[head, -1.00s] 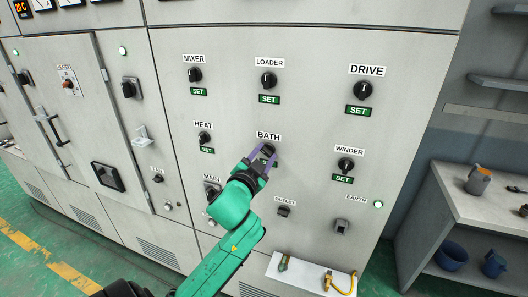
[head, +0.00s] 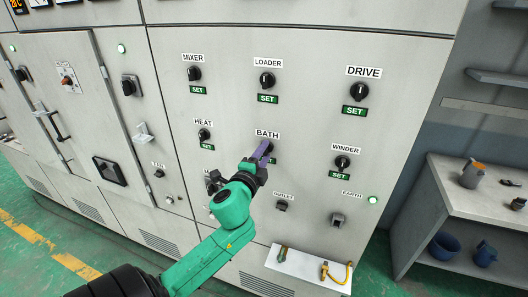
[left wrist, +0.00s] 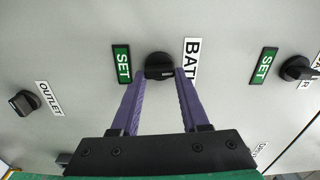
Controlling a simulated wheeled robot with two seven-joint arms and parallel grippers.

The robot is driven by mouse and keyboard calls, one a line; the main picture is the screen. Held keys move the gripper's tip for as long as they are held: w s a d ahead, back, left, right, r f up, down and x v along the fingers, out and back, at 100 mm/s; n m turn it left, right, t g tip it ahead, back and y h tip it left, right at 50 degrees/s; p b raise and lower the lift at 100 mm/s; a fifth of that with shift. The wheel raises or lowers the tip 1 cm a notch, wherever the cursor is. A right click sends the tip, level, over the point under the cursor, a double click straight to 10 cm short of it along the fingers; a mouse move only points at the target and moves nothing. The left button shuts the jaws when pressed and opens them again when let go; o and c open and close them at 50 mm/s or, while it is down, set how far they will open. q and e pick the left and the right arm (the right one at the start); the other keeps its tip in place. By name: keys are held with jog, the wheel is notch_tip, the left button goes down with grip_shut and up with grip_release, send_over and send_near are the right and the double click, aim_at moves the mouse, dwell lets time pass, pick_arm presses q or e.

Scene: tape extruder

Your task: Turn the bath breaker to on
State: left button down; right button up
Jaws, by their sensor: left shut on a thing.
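The bath breaker is a black rotary knob (left wrist: 159,66) on the grey panel, below the "BATH" label (head: 268,134) and above a green "SET" tag (left wrist: 121,64). My left gripper (head: 265,148) reaches up to it from below. In the left wrist view its two purple fingers (left wrist: 161,76) lie on opposite sides of the knob, and the gripper is shut on it. In the head view the fingers hide most of the knob, so its pointer direction is hard to tell. My right gripper is not in view.
Similar knobs surround it: loader (head: 267,80) above, heat (head: 204,134) to the left, winder (head: 342,162) to the right and outlet (head: 281,206) below. A small white shelf (head: 300,269) juts out lower down. A workbench (head: 480,205) stands at the right.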

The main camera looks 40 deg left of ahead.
pick_arm(q)
jog(key=shift+m, duration=0.5)
jog(key=shift+c, duration=2)
grip_release()
jog(key=shift+a+f, duration=0.1)
jog(key=v, duration=1.4)
jog(key=shift+s, duration=0.2)
